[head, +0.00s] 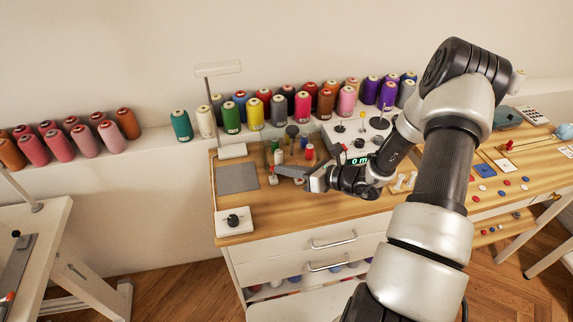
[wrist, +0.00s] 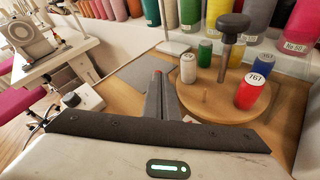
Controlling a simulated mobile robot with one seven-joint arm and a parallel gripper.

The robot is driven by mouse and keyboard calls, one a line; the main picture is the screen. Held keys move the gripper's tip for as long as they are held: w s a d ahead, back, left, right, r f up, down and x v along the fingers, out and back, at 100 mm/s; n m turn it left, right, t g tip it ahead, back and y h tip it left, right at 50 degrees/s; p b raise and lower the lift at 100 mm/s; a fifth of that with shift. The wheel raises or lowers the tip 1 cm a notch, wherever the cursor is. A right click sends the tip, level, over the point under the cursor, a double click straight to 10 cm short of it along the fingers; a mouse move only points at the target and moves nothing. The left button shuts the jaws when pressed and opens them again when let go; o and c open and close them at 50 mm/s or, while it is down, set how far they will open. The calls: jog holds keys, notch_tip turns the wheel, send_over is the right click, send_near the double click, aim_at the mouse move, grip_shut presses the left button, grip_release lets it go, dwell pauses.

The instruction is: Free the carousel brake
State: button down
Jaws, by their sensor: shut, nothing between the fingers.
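The carousel (wrist: 215,97) is a round wooden plate in the wrist view.
A white box with a black knob (head: 234,219) sits at the table's front left corner. A grey mat (head: 237,178) lies behind it. A lamp-like stand (head: 208,110) rises at the back left. Thread cones line the back. A white panel (head: 352,137) stands right of the carousel.

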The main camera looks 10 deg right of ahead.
jog(key=shift+w+r+m+g+p, duration=0.45)
jog(key=shift+w+g+p, duration=0.1)
jog(key=shift+g+p, duration=0.15)
jog(key=shift+w+f+h, duration=0.15)
jog(key=shift+h, duration=0.15)
jog(key=shift+f, duration=0.15)
jog(key=shift+r+p, duration=0.55)
jog(key=shift+r, duration=0.3)
